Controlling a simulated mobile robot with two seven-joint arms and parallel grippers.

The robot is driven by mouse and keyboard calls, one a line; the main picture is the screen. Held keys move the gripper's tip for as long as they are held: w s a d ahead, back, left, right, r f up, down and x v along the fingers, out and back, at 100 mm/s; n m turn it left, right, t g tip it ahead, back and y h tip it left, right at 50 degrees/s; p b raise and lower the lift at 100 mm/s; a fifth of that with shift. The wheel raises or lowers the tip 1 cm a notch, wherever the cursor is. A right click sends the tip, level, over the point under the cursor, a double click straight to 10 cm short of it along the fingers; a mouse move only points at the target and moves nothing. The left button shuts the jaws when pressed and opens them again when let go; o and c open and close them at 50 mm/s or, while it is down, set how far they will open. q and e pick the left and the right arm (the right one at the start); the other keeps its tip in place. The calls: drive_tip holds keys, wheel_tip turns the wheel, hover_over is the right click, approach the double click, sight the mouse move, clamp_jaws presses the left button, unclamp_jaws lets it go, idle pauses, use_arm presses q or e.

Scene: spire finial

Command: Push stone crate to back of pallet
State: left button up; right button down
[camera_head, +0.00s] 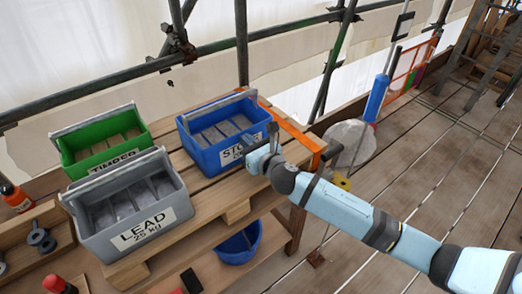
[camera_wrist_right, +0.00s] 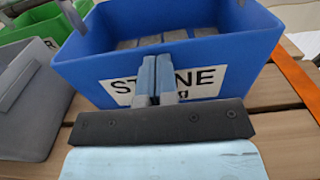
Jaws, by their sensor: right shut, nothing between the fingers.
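The stone crate (camera_head: 210,142) is a blue open box with a grey handle bar and grey slabs inside. It stands at the back right of the wooden pallet (camera_head: 237,211). Its white label, partly hidden, faces me. My right gripper (camera_head: 272,135) is at the label side of the crate. In the right wrist view, the crate (camera_wrist_right: 240,55) fills the upper middle, and my right gripper (camera_wrist_right: 156,80) is shut with its fingertips in front of the label. I cannot tell whether they touch the crate. My left gripper is not in view.
A grey lead crate (camera_head: 180,188) and a green timber crate (camera_head: 75,143) stand left on the pallet. A blue bucket (camera_head: 238,246) sits below it. Scaffold rails (camera_head: 120,79) run behind. Plank floor (camera_head: 420,160) is open at right.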

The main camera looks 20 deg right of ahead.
drive_tip(key=b, duration=0.2)
hover_over(221, 131)
drive_tip(key=s, duration=0.1)
drive_tip(key=shift+d+f, duration=0.1)
drive_tip(key=shift+d, duration=0.05)
drive_tip(key=shift+w, duration=0.35)
drive_tip(key=shift+w+a, duration=0.15)
drive_tip(key=shift+a, duration=0.05)
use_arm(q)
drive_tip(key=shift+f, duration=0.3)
use_arm(e)
drive_tip(key=shift+d, duration=0.1)
